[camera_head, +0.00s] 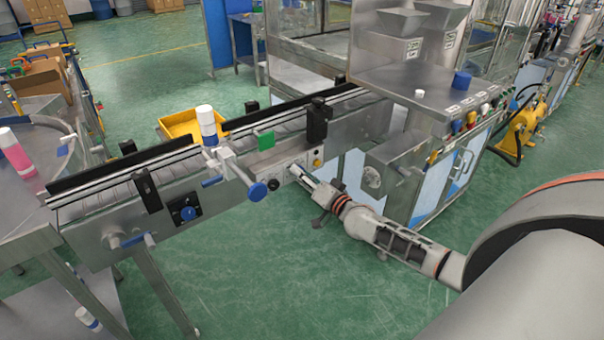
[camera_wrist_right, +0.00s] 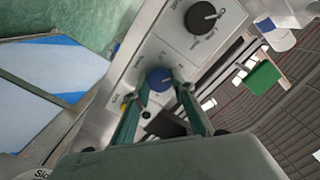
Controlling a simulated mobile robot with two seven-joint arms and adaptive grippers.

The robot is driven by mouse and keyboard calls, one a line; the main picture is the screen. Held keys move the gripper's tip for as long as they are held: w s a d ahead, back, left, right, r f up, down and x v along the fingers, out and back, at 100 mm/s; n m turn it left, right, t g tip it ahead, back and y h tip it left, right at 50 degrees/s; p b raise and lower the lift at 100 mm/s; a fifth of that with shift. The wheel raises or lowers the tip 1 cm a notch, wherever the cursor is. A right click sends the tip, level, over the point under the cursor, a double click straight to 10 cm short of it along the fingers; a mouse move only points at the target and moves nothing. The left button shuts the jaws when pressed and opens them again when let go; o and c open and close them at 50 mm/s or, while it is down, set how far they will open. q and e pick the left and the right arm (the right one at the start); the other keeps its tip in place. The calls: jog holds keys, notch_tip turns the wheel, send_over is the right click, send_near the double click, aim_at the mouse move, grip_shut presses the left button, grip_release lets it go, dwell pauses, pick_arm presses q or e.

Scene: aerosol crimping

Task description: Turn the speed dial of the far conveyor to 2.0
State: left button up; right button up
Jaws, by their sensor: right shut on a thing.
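A blue dial (camera_wrist_right: 160,80) on a grey control panel (camera_wrist_right: 185,50) shows in the right wrist view, with small marks around it that are too small to read. My right gripper (camera_wrist_right: 156,88) is shut on the blue dial, one green finger on each side. In the head view my right gripper (camera_head: 299,173) reaches from the lower right to the panel on the side of the conveyor (camera_head: 222,150), and it hides the dial there. A larger black knob (camera_wrist_right: 205,17) with lettering sits beside the blue dial. My left gripper is not in view.
A white can with a blue band (camera_head: 207,124) stands at the conveyor. A blue-ended handle (camera_head: 257,190) sticks out left of my right gripper. A steel machine cabinet (camera_head: 425,92) stands to the right, and a yellow bin (camera_head: 180,125) lies behind. The green floor in front is clear.

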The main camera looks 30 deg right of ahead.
dwell(0.4)
jog(key=o, duration=1.1)
jog(key=s+d, duration=0.1)
jog(key=s, duration=1.1)
jog(key=s+a+f+n+g, duration=0.3)
jog(key=s+a+f+n, duration=0.3)
jog(key=s+a+f, duration=0.3)
jog(key=s+a+f+n+g+y, duration=0.1)
jog(key=s+a+f+n+g, duration=0.3)
jog(key=s+a+f, duration=0.6)
jog(key=s+a+n, duration=0.1)
jog(key=s+a, duration=0.1)
jog(key=a, duration=0.3)
jog(key=shift+s+n, duration=0.4)
